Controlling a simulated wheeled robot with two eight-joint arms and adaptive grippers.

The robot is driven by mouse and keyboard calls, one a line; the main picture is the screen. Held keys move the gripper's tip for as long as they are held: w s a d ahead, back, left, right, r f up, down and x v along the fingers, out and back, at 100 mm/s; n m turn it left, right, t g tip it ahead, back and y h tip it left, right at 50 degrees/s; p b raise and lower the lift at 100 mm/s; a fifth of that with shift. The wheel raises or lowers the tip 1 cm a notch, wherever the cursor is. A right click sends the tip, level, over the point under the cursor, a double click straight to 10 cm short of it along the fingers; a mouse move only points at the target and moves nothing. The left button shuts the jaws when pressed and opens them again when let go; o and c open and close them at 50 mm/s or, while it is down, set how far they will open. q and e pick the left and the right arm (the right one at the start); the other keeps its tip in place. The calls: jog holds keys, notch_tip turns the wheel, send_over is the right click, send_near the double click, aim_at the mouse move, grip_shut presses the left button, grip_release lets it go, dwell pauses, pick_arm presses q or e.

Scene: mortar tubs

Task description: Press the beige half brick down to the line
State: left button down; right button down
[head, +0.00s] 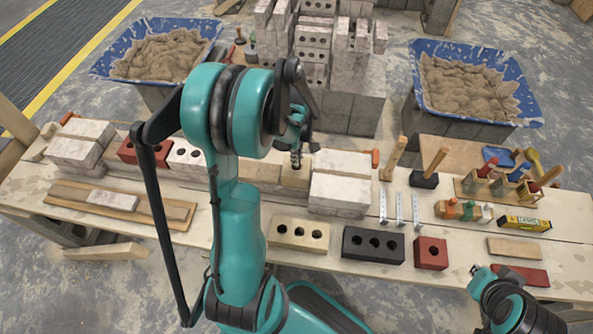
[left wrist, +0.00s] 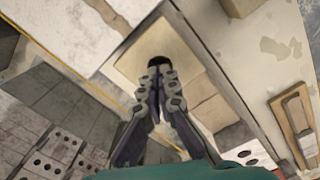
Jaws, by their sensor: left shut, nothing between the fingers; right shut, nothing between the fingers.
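The beige half brick (head: 296,175) sits in the gap of the brick course on the bench, between pale bricks. In the left wrist view the half brick (left wrist: 140,62) shows a flat top with one dark hole. My left gripper (head: 296,160) is shut and empty, pointing down over the half brick; its fingertips (left wrist: 160,68) appear at the hole's near edge. I cannot tell whether they touch. A thin yellowish line (left wrist: 62,67) runs along the course edge; the brick's height against it is unclear. My right gripper (head: 480,272) is at the lower right, its fingers barely visible.
Pale bricks (head: 340,191) flank the gap. Beige (head: 299,234), black (head: 373,245) and red (head: 431,253) cored bricks lie at the front. Blue mortar tubs (head: 470,85) and brick stacks (head: 350,90) stand behind. Hammers and small tools fill the bench's right side.

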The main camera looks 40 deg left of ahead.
pick_arm(q)
jog(key=shift+f+b, duration=1.25)
jog(key=shift+f, duration=0.05)
dwell(2.4)
jog(key=shift+r+p, duration=1.95)
jog(key=shift+r, duration=0.6)
jog(key=s+d+r+m+t, duration=0.3)
jog(key=s+d+r+m, duration=0.1)
jog(key=d+r+m, duration=0.3)
jog(key=s+d+r+m+t, duration=0.4)
jog(key=d+r+m, duration=0.3)
jog(key=d+m, duration=0.3)
jog(key=shift+s+d+r+m, duration=0.15)
jog(key=shift+d+r+m, duration=0.2)
jog(key=shift+d, duration=0.6)
